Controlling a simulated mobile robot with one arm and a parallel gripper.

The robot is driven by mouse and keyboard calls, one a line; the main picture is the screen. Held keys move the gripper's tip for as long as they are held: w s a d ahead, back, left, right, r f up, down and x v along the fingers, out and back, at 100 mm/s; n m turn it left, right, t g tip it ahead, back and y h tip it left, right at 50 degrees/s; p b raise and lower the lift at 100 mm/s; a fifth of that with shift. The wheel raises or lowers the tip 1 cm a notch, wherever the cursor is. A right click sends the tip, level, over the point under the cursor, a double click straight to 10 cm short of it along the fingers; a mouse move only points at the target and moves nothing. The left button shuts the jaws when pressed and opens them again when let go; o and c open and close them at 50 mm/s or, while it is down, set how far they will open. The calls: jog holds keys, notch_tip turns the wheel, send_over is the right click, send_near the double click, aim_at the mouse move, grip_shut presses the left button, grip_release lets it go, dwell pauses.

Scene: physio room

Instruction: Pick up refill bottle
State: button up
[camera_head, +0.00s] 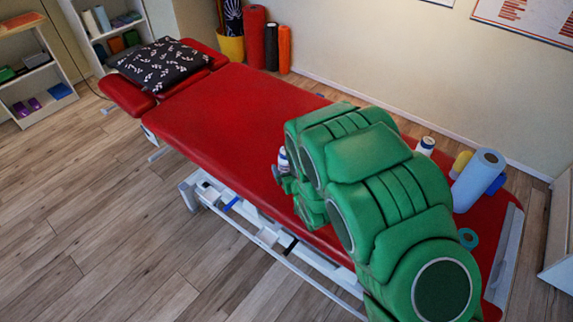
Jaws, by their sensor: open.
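My green arm reaches over the red treatment table (230,105) from the lower right. My gripper (282,178) is open, mostly hidden behind the arm, low over the table's near side. A small white bottle with a dark label (283,160) shows just beyond the gripper, partly covered by it. I cannot tell whether the fingers touch it. A second white bottle with a blue label (426,146) stands behind the arm at the right, its lower part hidden. I cannot tell from the labels which one is the refill bottle.
On the table's right end are a large blue roll (477,182), a yellow item (461,163) and a teal ring of tape (468,238). A patterned black pillow (158,62) lies at the far left end. The table's middle is clear. Shelves (35,75) stand at the left.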

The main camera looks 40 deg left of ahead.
jog(key=shift+x, duration=2.8)
jog(key=shift+w+r, duration=0.1)
jog(key=c, duration=1.2)
